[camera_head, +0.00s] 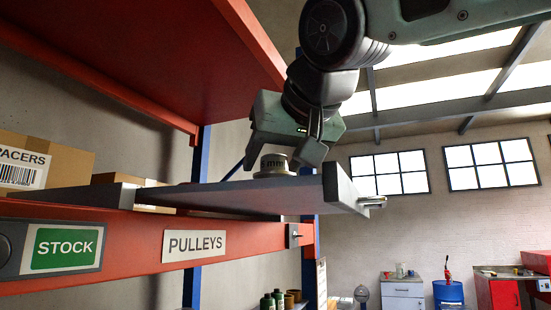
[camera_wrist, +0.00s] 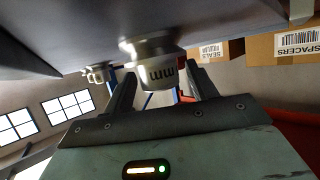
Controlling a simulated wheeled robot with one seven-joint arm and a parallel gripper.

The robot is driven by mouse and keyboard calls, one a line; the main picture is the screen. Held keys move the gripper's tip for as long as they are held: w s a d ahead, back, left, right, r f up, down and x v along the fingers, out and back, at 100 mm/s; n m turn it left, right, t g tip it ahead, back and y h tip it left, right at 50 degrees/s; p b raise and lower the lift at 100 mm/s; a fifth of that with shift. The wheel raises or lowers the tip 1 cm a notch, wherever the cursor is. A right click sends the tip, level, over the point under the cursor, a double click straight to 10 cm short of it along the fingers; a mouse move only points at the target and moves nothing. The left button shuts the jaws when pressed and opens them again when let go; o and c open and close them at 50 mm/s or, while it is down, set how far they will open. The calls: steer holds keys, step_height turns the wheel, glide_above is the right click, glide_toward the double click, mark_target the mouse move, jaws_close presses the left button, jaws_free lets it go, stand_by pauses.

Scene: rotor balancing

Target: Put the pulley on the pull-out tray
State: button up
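The pull-out tray (camera_head: 342,187) is a grey metal plate, drawn out from the red shelf and seen from below its level. A pale pulley with dark lettering ending in "mm" (camera_head: 275,164) stands upright on it near its outer end. In the wrist view the pulley (camera_wrist: 158,68) sits between my fingertips, against the tray's surface (camera_wrist: 65,30). My gripper (camera_head: 290,155) is above the tray, pointing down around the pulley. The fingers look spread, with a small gap beside the pulley in the head view. The pulley's base is partly hidden by the tray edge.
The red shelf beam carries a "PULLEYS" label (camera_head: 194,246) and a green "STOCK" sign (camera_head: 62,247). A "SPACERS" box (camera_head: 40,165) stands behind. A red shelf (camera_head: 150,50) overhangs at upper left. A handle (camera_head: 372,202) juts from the tray's end. Open room lies right.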

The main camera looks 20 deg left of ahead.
steer(key=shift+r, duration=0.2)
steer(key=b+v, duration=0.3)
steer(key=v, duration=0.9)
stand_by(0.4)
